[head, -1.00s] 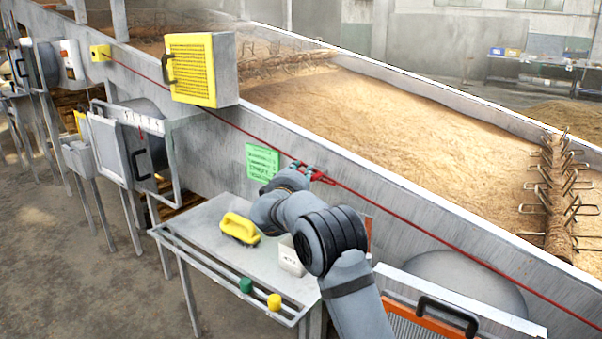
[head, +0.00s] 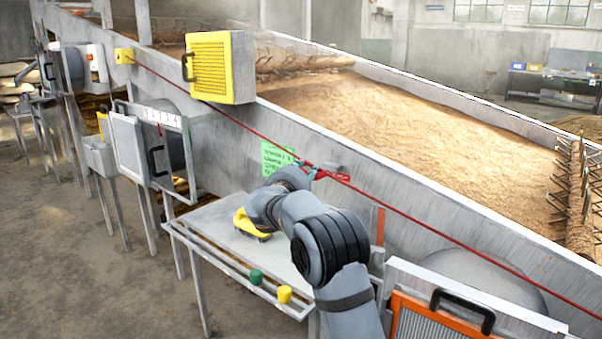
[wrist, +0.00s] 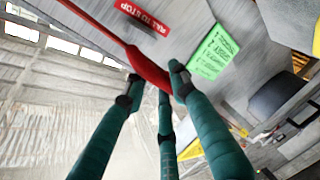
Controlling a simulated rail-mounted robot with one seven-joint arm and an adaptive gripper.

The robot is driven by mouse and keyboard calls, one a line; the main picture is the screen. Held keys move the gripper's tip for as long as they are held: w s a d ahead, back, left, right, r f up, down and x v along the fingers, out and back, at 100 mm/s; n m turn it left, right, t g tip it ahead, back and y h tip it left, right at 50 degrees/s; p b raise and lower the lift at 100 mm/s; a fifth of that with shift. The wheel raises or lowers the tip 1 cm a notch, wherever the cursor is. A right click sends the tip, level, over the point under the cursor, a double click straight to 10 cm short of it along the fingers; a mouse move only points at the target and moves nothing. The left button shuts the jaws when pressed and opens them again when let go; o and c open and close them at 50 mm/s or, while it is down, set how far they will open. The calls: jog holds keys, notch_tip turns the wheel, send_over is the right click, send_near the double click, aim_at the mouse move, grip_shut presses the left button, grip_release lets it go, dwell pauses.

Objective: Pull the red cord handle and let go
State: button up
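The red cord (head: 430,226) runs along the grey side wall of the long grain trough. Its thicker red handle (head: 334,176) is at my gripper (head: 314,171), just right of the green note. In the wrist view the handle (wrist: 150,70) crosses between the dark teal fingers of my gripper (wrist: 154,84). The fingertips are drawn in on both sides of the handle and appear to touch it. The far side of the grasp is hidden. A red sign reading "PULL TO STOP" (wrist: 144,17) is on the wall close by.
A green note (head: 276,157) is on the wall beside my arm. Below stands a metal table (head: 215,225) with a yellow-handled tool (head: 243,224), partly behind my arm, and green and yellow knobs on its front rail. A yellow box (head: 210,67) juts from the wall at left.

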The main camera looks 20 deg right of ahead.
jog(key=o, duration=0.3)
jog(key=shift+w+a, duration=0.1)
jog(key=shift+a, duration=0.15)
jog(key=v, duration=1.2)
jog(key=shift+d, duration=0.1)
